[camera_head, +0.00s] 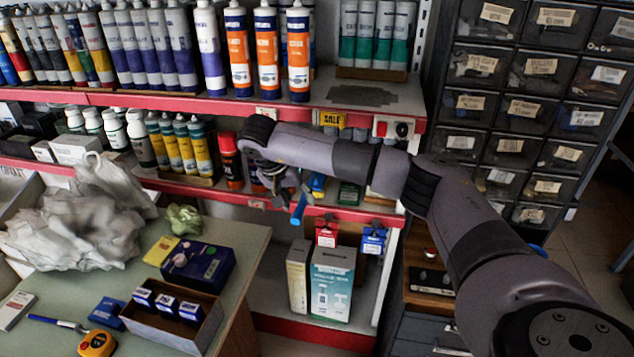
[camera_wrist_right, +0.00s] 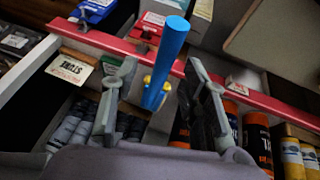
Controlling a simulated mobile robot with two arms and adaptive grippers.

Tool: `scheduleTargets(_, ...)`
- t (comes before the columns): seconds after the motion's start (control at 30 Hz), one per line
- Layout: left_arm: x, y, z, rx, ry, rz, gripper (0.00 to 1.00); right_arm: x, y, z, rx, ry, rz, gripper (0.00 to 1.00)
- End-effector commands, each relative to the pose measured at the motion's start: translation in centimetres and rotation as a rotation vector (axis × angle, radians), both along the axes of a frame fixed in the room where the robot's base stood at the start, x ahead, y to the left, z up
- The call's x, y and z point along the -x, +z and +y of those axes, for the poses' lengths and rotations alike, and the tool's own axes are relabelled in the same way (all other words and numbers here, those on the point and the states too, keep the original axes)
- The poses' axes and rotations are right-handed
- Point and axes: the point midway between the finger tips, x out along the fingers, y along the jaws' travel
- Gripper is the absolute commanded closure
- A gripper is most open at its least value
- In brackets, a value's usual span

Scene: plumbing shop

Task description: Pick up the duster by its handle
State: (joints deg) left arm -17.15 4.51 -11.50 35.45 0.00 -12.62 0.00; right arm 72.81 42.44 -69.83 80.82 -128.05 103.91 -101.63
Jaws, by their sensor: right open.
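The duster shows as a blue handle (camera_wrist_right: 172,50) in the right wrist view, sticking out from the red-edged shelf toward the camera. In the head view its blue end (camera_head: 298,211) shows just below my right gripper (camera_head: 287,194). My right gripper (camera_wrist_right: 160,75) is open, with one finger on each side of the handle in the right wrist view. I cannot tell whether a finger touches it. The duster's head is not clearly seen. My left gripper is not in view.
Red-edged shelves (camera_head: 330,104) hold several tubes and bottles close around the gripper. Red and blue packs (camera_head: 326,232) hang just right of the handle. A table (camera_head: 262,236) with an open box (camera_head: 180,335) and a crumpled white bag (camera_head: 75,225) stands at the left. Drawers (camera_head: 540,68) stand at the right.

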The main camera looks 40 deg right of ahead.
Motion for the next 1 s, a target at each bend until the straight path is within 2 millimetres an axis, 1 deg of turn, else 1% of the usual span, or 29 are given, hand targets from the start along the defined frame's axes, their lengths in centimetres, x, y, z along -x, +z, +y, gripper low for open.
scheduleTargets(0.07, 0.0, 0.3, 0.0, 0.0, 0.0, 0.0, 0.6, -0.2, -0.6, -0.2, -0.001, -0.002, 0.003, 0.59)
scheduleTargets(0.2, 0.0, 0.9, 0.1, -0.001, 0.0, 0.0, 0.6, -0.8, -2.5, -1.0, -0.002, -0.003, 0.005, 0.59)
scheduleTargets(0.33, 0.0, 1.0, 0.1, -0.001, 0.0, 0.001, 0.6, -1.0, -4.0, -1.7, -0.001, -0.002, 0.003, 0.59)
scheduleTargets(0.47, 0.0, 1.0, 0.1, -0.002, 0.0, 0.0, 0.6, -1.2, -4.6, -2.0, -0.001, 0.0, 0.0, 0.59)
scheduleTargets(0.67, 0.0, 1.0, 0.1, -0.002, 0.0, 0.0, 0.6, -1.2, -4.6, -2.0, -0.001, 0.0, -0.001, 0.6)
scheduleTargets(1.0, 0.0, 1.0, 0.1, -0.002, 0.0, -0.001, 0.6, -1.2, -4.6, -2.0, -0.001, 0.0, 0.0, 0.82)
